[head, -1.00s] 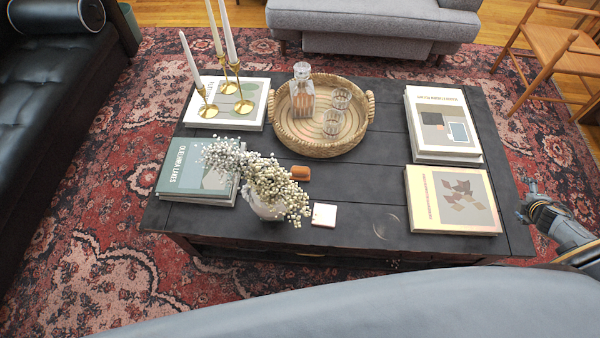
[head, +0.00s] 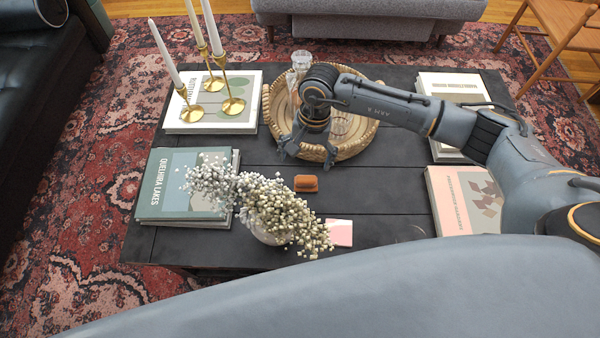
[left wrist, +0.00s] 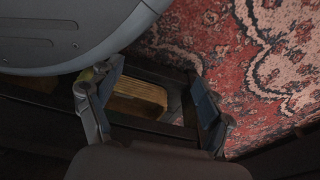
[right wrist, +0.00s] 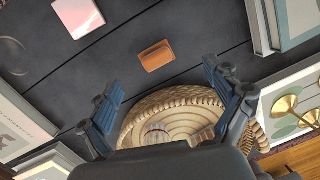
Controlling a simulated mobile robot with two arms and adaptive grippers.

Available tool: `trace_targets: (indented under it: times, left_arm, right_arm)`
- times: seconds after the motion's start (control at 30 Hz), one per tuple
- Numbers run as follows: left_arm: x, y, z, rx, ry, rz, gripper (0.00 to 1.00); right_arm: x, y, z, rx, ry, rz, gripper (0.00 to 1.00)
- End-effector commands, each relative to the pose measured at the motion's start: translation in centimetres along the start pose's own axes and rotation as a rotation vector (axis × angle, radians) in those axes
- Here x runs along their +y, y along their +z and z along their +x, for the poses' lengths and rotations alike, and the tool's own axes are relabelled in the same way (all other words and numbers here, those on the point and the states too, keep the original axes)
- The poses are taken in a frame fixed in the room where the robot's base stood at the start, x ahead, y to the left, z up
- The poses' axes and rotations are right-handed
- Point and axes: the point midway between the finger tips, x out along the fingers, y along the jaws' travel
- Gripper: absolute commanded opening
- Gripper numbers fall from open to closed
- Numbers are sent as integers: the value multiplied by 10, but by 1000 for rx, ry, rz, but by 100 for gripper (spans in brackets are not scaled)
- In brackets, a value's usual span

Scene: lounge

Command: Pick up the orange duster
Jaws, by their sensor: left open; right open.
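The orange duster (head: 306,183) is a small orange-brown block lying on the dark coffee table (head: 380,212), right of the white flowers. It also shows in the right wrist view (right wrist: 156,55), ahead of the fingers. My right gripper (head: 307,155) is open and empty, above the table between the duster and the basket tray; its two fingers (right wrist: 155,98) are spread in the right wrist view. My left gripper (left wrist: 155,108) is open and empty in the left wrist view, over the rug and the table's lower part; it is not in the head view.
A vase of white flowers (head: 270,205) stands close left of the duster. A round woven tray (head: 356,148) with glassware lies behind. Gold candlesticks (head: 232,104) stand on a book at back left. A pinkish square (head: 339,232) lies in front. Books (head: 188,188) flank the table.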

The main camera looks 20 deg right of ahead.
Motion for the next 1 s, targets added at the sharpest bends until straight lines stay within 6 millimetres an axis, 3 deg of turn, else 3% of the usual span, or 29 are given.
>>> trace_targets:
  times: [0.1, 0.2, 0.5, 0.77, 1.0]
  left_arm:
    - [0, -5, 0, 3, -1, -1, 80]
    - [-1, -9, -2, 7, -1, -2, 80]
    - [-1, -22, -12, 15, -2, -4, 80]
    - [-2, -28, -18, 19, -2, -5, 80]
    - [-2, -30, -19, 20, -3, -5, 80]
  right_arm:
    - [0, -6, -8, 99, 74, -154, 91]
    - [1, -10, -4, 127, 101, -196, 91]
    - [7, -17, 52, 126, 101, -195, 91]
    - [9, -20, 74, 127, 99, -195, 91]
    - [16, -20, 108, 124, 99, -193, 91]
